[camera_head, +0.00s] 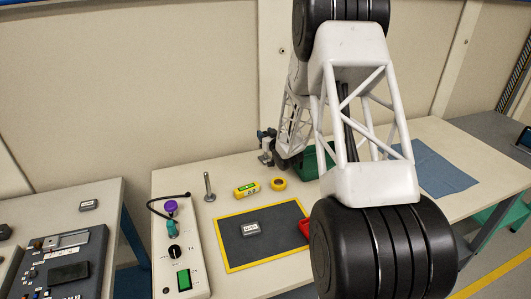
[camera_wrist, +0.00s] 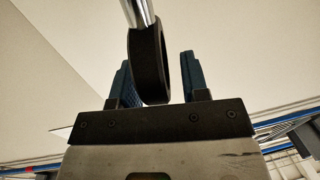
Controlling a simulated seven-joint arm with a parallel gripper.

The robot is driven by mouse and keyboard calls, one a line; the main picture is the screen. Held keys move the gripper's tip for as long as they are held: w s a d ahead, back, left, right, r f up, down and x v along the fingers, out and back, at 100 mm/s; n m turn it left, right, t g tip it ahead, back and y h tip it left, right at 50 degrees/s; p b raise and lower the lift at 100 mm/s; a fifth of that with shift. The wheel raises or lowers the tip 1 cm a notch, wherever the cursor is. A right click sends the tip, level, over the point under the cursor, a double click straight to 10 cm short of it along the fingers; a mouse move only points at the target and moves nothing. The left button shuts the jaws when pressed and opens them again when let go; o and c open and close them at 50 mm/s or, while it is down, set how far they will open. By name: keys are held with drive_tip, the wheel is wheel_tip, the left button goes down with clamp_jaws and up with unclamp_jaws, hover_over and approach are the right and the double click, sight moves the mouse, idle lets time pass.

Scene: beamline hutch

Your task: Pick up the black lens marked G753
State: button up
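In the wrist view a black round lens (camera_wrist: 150,65), seen nearly edge-on, is on a shiny silver post (camera_wrist: 138,14). My gripper (camera_wrist: 158,72) has its two dark blue fingers on either side of the lens. A gap shows between the lens and the right finger; the left finger is close to the lens, and I cannot tell if it touches. No marking on the lens is readable. In the head view my gripper (camera_head: 265,145) is small, above the back of the table, and the lens cannot be made out clearly there.
A silver post (camera_head: 208,187), a yellow-green box (camera_head: 246,190) and a yellow roll (camera_head: 278,184) stand near a yellow-edged dark mat (camera_head: 232,253). A control box (camera_head: 170,266) is at left; a green bin (camera_head: 312,165) is behind my arm. A blue cloth (camera_head: 440,170) lies right.

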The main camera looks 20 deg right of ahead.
clamp_jaws()
drive_tip(key=shift+r, duration=0.15)
drive_tip(key=shift+r, duration=0.65)
drive_tip(key=shift+s+a+r, duration=0.1)
drive_tip(key=shift+s+r, duration=0.15)
drive_tip(key=shift+r, duration=0.3)
drive_tip(key=shift+s+r, duration=0.2)
drive_tip(key=shift+r, duration=0.3)
drive_tip(key=s+a+r, duration=0.1)
drive_tip(key=s+a, duration=0.1)
drive_tip(key=s, duration=1.2)
drive_tip(key=shift+s+a+r, duration=0.15)
drive_tip(key=shift+s+a, duration=0.2)
drive_tip(key=shift+s, duration=0.05)
